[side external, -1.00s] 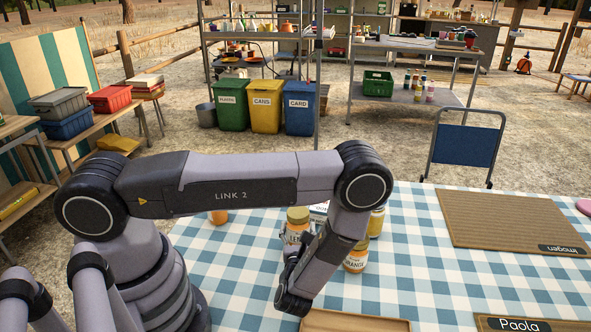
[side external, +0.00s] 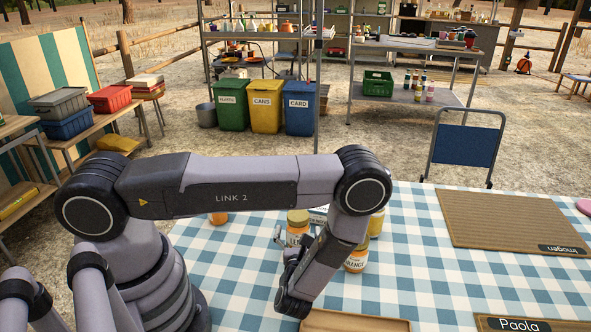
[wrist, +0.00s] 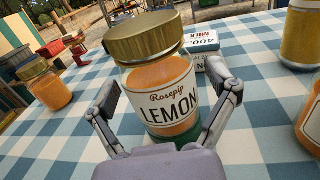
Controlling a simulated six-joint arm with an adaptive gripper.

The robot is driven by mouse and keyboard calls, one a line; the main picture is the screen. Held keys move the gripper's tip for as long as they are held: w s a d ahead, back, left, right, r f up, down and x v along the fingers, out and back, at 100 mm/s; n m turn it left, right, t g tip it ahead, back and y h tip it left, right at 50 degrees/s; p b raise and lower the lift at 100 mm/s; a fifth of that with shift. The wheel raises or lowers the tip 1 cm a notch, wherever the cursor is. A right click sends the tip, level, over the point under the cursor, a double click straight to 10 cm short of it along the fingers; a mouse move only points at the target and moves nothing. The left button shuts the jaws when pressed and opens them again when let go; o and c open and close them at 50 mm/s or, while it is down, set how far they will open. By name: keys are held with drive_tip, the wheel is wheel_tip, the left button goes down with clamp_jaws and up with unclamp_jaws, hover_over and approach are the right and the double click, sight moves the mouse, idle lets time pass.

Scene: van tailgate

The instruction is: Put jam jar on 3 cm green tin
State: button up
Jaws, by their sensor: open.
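The jam jar (wrist: 160,80) has a gold lid, orange contents and a label reading "Rosepig LEMON". In the wrist view it stands between my fingers, slightly tilted in the picture. A strip of the green tin (wrist: 188,138) shows directly under the jar, which appears to rest on it; most of the tin is hidden by the jar and my gripper. My gripper (wrist: 165,95) is open, with one finger on each side of the jar and a gap visible at least on the left. In the side view the jar (side external: 297,226) is partly behind my wrist, and the tin is hidden.
A blue-and-white milk box (wrist: 203,38) stands behind the jar. An orange-labelled jar (side external: 356,260) and a yellow jar (side external: 377,222) are close on the right. Another jar (wrist: 48,88) stands at left. A wooden tray (side external: 355,321) lies at the front edge. The right of the checked cloth has free room.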

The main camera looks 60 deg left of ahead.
drive_tip(key=v, duration=1.1)
drive_tip(key=shift+s+d+r, duration=0.15)
drive_tip(key=shift+d, duration=0.15)
drive_tip(key=s+a+r+n+g+h, duration=0.1)
drive_tip(key=a+r+n+g, duration=0.2)
drive_tip(key=r+n+g, duration=0.45)
drive_tip(key=s+a+r+n+g+h, duration=0.15)
drive_tip(key=r+n+g, duration=0.35)
drive_tip(key=r+n, duration=0.5)
drive_tip(key=s+a+r+n+t+h, duration=0.1)
drive_tip(key=s+r+n+t+h, duration=0.2)
drive_tip(key=r, duration=0.6)
drive_tip(key=s+a+r+n+t+h, duration=0.1)
drive_tip(key=s+r+n+t+h, duration=0.3)
drive_tip(key=s+r+h, duration=0.3)
wheel_tip(320, 180, up, 2)
drive_tip(key=shift+s+r+n+h, duration=0.15)
drive_tip(key=shift+s+n+h, duration=0.15)
drive_tip(key=shift+n+h, duration=0.4)
